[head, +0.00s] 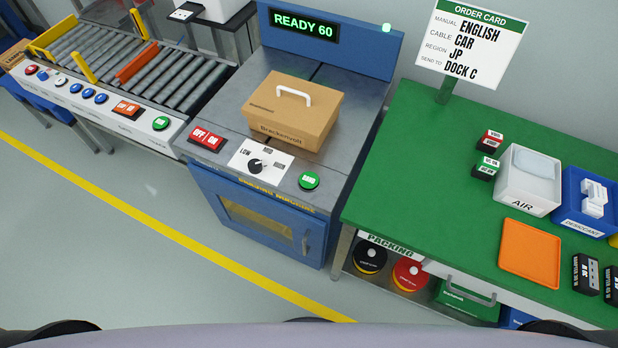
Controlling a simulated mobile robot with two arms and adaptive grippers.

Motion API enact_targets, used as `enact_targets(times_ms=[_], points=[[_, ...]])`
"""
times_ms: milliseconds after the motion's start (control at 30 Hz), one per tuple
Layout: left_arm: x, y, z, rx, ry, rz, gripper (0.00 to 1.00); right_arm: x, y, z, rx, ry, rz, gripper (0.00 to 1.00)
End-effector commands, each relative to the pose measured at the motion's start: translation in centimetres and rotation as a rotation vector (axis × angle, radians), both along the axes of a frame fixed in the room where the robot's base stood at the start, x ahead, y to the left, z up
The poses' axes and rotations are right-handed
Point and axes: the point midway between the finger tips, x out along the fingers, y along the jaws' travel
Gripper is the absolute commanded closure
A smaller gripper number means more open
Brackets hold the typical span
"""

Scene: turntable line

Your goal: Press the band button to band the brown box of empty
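A closed brown box (293,112) with a white carry handle sits on top of the blue and grey banding machine (232,100). No band shows around the box on its visible faces. The green round band button (309,181) is on the machine's front edge, at the right of the dial (256,166). The machine's display (304,25) reads READY 60, and a green lamp (386,28) shows on top. Neither of my grippers is in the head view.
A roller conveyor (130,66) with a row of buttons stands at the left. A green packing table (420,175) at the right holds an AIR bin (528,184), a blue desiccant bin (585,205) and an orange tray (530,252). The floor in front is clear.

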Motion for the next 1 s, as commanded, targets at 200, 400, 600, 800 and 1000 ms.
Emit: enact_targets(times_ms=[200, 400, 600, 800, 1000], points=[[-0.11, -0.01, -0.01, 0.0, 0.002, 0.0, 0.66, 0.04, 0.03, 0.0, 0.0, -0.001, 0.0, 0.46], [-0.17, 0.0, -0.01, -0.001, 0.002, 0.0, 0.79, 0.07, 0.04, 0.01, 0.0, -0.001, 0.0, 0.46], [-0.19, -0.01, -0.01, 0.0, 0.003, 0.0, 0.93, 0.1, 0.05, 0.01, 0.0, -0.002, 0.0, 0.46], [-0.2, -0.02, -0.01, 0.0, 0.003, 0.0, 1.0, 0.13, 0.06, 0.01, 0.0, -0.002, 0.0, 0.46], [-0.21, -0.02, -0.01, 0.0, 0.003, 0.0, 1.0, 0.15, 0.06, 0.01, 0.001, -0.003, 0.0, 0.46]])
